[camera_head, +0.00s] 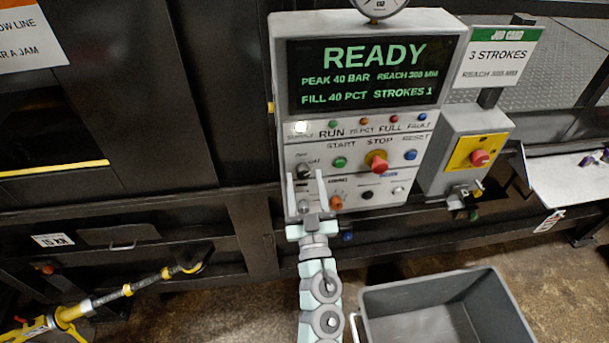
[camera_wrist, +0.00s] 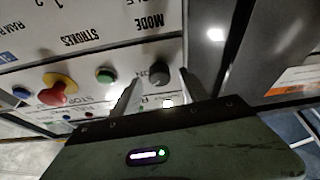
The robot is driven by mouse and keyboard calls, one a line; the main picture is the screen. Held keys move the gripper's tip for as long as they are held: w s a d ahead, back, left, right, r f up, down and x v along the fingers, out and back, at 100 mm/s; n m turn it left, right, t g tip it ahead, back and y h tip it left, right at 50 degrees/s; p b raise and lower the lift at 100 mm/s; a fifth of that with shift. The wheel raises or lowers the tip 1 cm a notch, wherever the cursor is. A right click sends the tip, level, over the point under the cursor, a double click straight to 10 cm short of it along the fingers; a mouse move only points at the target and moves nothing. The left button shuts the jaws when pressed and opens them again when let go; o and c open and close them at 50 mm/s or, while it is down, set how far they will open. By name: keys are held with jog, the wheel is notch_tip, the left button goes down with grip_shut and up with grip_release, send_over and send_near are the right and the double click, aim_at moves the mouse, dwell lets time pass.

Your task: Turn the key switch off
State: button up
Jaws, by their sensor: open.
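The key switch (camera_head: 303,170) is a dark round knob at the left of the control panel (camera_head: 360,185), below the white lamp, with small lettering around it. In the wrist view, which looks upside down, the knob (camera_wrist: 160,75) has "ON" lettering beside it. My gripper (camera_head: 304,177) is open, with its two pale fingers in front of the panel, one on each side of the knob. In the wrist view the fingers (camera_wrist: 160,80) also flank the knob with gaps. I cannot tell how close the tips are to the panel. The exact knob position is too small to read.
The display (camera_head: 365,75) reads READY. The white lamp (camera_head: 300,128) is lit. A green start button (camera_head: 340,162), a red stop button (camera_head: 377,162) and an orange knob (camera_head: 336,203) are close by. A red button on yellow (camera_head: 479,157) is at right. A grey bin (camera_head: 440,290) stands below.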

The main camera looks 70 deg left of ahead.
jog(key=shift+w+a+r, duration=0.1)
jog(key=shift+a, duration=0.4)
grip_shut()
dwell(0.3)
